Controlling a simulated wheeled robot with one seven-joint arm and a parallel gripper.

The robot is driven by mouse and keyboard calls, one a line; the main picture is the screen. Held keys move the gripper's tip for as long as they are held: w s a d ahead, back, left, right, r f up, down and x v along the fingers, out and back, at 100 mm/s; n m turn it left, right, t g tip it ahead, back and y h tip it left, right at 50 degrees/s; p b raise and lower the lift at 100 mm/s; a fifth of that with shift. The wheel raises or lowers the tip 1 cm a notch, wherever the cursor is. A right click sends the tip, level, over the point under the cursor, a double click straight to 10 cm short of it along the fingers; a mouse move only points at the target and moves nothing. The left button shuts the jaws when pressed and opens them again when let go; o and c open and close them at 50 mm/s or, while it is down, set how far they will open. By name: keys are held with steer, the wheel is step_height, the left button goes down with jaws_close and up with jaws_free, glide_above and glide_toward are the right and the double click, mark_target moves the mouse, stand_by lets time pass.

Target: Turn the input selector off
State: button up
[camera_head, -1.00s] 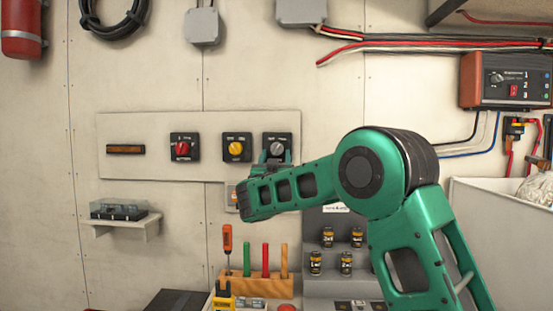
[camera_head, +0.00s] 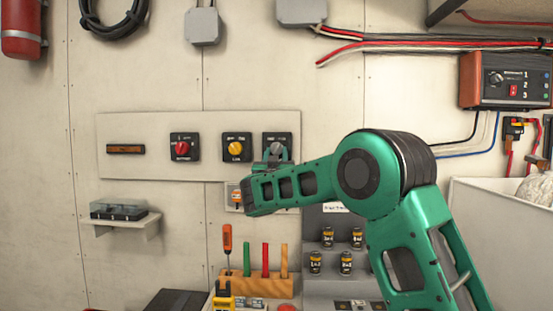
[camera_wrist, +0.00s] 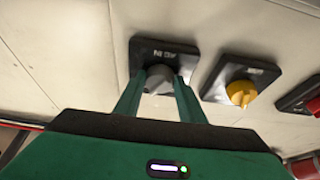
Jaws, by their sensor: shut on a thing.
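Three rotary switches on black plates sit in a row on a pale wall panel. The rightmost, with a grey knob, is the one my gripper is at; I take it as the input selector (camera_head: 285,140). It also shows in the wrist view, with its grey knob (camera_wrist: 158,82) between my fingers. My gripper (camera_wrist: 158,90) is shut on this knob, one finger on each side. In the head view my gripper (camera_head: 276,155) partly hides the knob. The plate's lettering is too small to read, and the knob's pointer direction is unclear.
A yellow-knob switch (camera_head: 236,147) is close to the left of the grey one, and a red-knob switch (camera_head: 183,147) is farther left. Below are a wooden tool rack (camera_head: 258,284) and small batteries on a stepped stand (camera_head: 315,262). A charger box (camera_head: 505,80) hangs at upper right.

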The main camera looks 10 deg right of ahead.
steer(key=shift+n, duration=0.3)
steer(key=n+y, duration=0.1)
steer(key=n, duration=0.1)
steer(key=n+y, duration=0.2)
steer(key=n, duration=0.1)
steer(key=n+y, duration=0.1)
steer(key=n, duration=0.1)
steer(key=shift+s+d+r+n, duration=0.1)
steer(key=shift+s+d+n, duration=0.05)
steer(key=shift+d+n, duration=0.25)
steer(key=n+y, duration=0.1)
steer(key=n, duration=0.2)
steer(key=n+g+y, duration=0.1)
steer(key=n+y, duration=0.1)
steer(key=n, duration=0.2)
steer(key=shift+r, duration=0.15)
steer(key=shift+n, duration=0.4)
steer(key=o, duration=1)
steer(key=shift+o, duration=0.2)
steer(key=shift+s, duration=0.1)
